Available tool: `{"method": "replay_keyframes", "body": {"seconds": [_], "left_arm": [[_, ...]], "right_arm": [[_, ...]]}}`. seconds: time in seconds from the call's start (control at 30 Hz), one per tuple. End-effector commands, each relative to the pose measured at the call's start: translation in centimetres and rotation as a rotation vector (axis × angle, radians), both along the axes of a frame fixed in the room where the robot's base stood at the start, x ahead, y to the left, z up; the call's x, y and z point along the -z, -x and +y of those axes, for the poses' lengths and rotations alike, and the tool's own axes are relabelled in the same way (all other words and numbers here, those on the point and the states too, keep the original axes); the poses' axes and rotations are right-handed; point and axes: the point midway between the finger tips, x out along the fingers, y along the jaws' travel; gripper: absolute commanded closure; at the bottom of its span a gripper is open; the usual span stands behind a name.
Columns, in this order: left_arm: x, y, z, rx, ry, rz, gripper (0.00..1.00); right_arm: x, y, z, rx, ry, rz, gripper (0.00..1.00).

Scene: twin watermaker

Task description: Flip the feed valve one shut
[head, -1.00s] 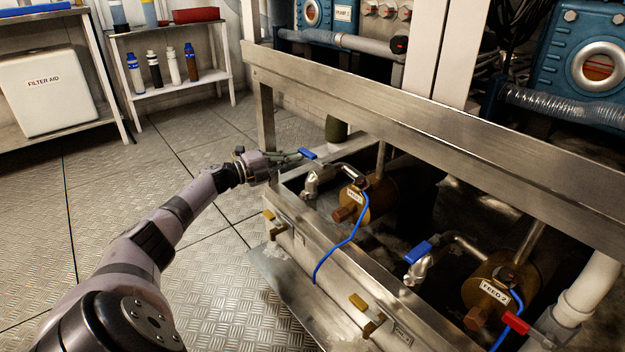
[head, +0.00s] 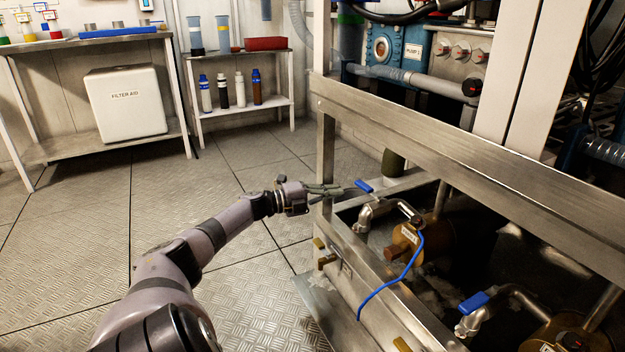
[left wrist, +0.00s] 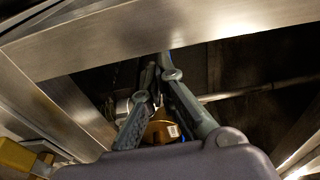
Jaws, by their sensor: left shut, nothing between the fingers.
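Feed valve one has a blue lever handle (head: 363,185) above a silver valve body (head: 364,216), at the left end of the framed skid in the head view. Its pipe runs to a brass unit (head: 435,238) whose small label is hard to read now. My left gripper (head: 342,190) is shut and empty, its fingertips just left of the blue handle, with a small gap seeming to show. In the left wrist view the grey fingers (left wrist: 157,75) point under a steel beam, the brass unit (left wrist: 160,131) beyond; the handle is not clearly visible there. My right gripper is out of view.
A steel frame rail (head: 470,140) crosses above the valves, and its upright post (head: 326,150) stands beside my left gripper. A second blue-handled valve (head: 474,302) is at lower right. A blue cable (head: 392,285) hangs over the front edge. Floor at left is clear.

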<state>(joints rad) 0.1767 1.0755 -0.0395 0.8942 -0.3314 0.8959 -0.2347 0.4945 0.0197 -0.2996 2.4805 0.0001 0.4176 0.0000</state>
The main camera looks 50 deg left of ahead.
Motion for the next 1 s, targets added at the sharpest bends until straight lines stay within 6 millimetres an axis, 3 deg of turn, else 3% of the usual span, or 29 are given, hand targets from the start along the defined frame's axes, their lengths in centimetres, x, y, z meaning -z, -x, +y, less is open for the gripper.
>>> {"method": "replay_keyframes", "body": {"seconds": [0.2,0.5,1.0], "left_arm": [[0.2,3.2,1.0,0.000,-0.002,0.005,1.00],[0.1,6.3,2.0,0.000,-0.001,0.002,1.00],[-0.1,7.0,2.2,0.001,-0.001,-0.001,1.00]], "right_arm": [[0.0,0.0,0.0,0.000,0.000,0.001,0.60],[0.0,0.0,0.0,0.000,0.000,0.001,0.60],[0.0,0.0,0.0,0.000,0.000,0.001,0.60]]}}
